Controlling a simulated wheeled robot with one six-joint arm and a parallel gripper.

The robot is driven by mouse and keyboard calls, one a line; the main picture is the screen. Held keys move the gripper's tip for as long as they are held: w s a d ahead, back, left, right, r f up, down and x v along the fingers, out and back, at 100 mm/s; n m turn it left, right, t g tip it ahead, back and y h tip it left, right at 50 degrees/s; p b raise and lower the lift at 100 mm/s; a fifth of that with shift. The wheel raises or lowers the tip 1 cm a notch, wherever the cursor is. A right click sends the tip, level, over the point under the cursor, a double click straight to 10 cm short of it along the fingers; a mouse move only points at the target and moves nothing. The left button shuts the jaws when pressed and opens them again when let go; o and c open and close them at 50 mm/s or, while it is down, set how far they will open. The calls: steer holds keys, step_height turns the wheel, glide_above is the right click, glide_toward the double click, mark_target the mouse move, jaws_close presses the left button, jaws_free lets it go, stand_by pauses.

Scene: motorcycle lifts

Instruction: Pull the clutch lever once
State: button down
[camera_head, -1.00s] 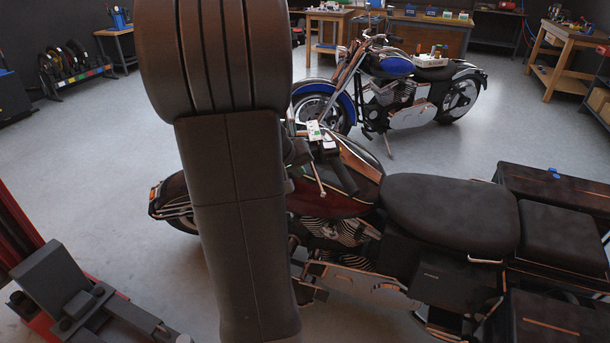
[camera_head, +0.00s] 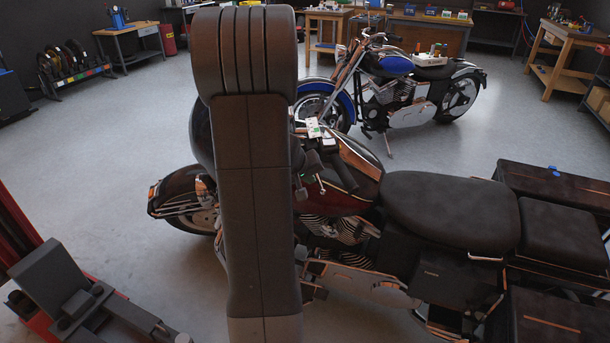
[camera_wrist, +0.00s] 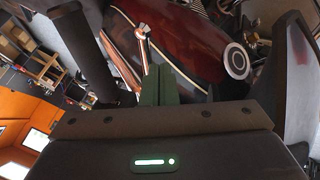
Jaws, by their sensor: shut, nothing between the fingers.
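The clutch lever (camera_wrist: 141,38) is a thin pale metal lever with a rounded end, seen in the wrist view just beyond my fingertips. The black handlebar grip (camera_wrist: 78,52) is left of it, with a gap between. My gripper (camera_wrist: 155,68) is shut and empty, its dark green fingers pointing at the lever's end. I cannot tell whether they touch it. In the head view, the grip (camera_head: 341,177) and lever end (camera_head: 322,187) show right of my arm, which hides most of my gripper and part of the handlebar.
The red tank (camera_wrist: 180,35) lies close beyond my fingers. The motorcycle's black seat (camera_head: 450,215) is at the right of the head view. A blue motorcycle (camera_head: 400,85) stands behind. A red and dark lift post (camera_head: 60,285) is at the lower left. Floor between the motorcycles is clear.

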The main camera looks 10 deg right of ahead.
steer(key=shift+w+d+f, duration=0.15)
steer(key=shift+f, duration=0.1)
steer(key=shift+s+d+n+t+b, duration=0.2)
steer(key=shift+d+n+t+b, duration=0.1)
steer(key=shift+d+n+b, duration=0.9)
steer(key=shift+d+r+y, duration=0.25)
steer(key=shift+d+y, duration=0.05)
steer(key=shift+d, duration=0.45)
